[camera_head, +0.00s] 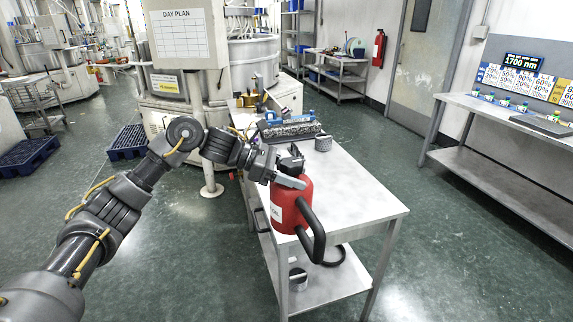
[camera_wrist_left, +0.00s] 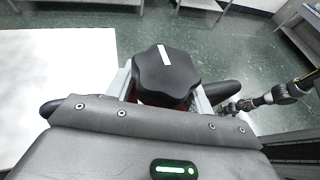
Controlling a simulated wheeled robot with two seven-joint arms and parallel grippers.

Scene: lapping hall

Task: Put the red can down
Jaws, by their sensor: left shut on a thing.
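The red can (camera_head: 285,213) has a black handle and spout-like loop and a white label on its side. My left gripper (camera_head: 289,180) is shut on it at the top. In the left wrist view a black knobbed cap (camera_wrist_left: 166,72) sits between the two pale fingers, with a little red showing under it. The can is upright or nearly so, over the near left corner of the metal table (camera_head: 365,208). I cannot tell whether its base touches the top. My right gripper does not show in the head view.
On the table's back part are a blue-handled roller-like object (camera_head: 289,127) and a small grey cylinder (camera_head: 323,143). The table's middle and right are clear. A dark ring lies on the lower shelf. A side bench (camera_head: 505,118) stands at the right.

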